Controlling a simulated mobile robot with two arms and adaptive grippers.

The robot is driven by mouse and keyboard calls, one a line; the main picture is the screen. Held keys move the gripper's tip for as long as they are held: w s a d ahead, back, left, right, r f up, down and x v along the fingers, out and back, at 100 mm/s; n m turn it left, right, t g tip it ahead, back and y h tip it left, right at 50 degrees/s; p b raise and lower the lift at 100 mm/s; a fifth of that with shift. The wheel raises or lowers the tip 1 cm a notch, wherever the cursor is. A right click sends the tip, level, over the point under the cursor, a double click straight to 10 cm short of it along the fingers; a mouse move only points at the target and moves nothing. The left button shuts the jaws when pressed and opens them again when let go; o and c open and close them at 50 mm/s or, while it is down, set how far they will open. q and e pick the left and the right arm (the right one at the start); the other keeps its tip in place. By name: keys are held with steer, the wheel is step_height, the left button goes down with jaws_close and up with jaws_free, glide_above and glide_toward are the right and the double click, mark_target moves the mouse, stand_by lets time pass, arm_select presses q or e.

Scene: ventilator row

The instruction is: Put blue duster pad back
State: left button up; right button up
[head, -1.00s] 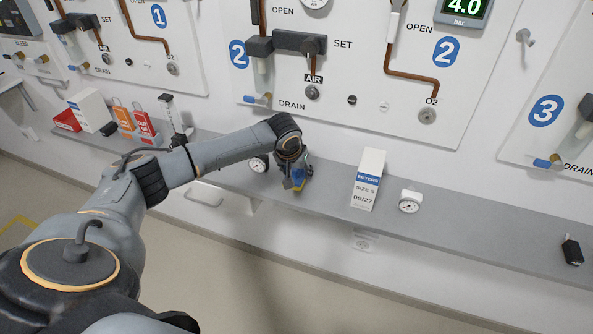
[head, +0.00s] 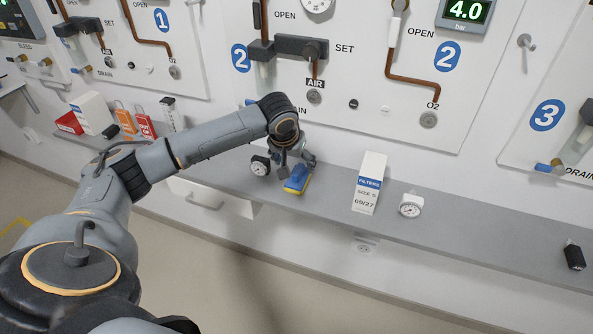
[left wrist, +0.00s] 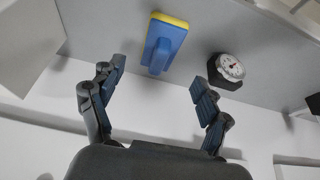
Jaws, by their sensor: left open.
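The blue duster pad (head: 297,180), with a yellow edge, lies on the grey shelf (head: 335,196) between a round gauge and the filters box. In the left wrist view the pad (left wrist: 163,44) lies on the shelf ahead of the fingertips, with its raised blue handle showing. My left gripper (head: 296,165) is just behind the pad in the head view. In the left wrist view the left gripper (left wrist: 161,75) is open and empty, its fingers spread apart, with clear space between them and the pad. My right gripper is not in view.
A round gauge (head: 259,166) stands close left of the pad. Wall panels with valves and pipes rise behind the shelf. The shelf is clear further right, up to a small black item (head: 573,255).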

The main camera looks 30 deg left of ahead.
arm_select(q)
steer(key=v, duration=0.4)
stand_by(0.4)
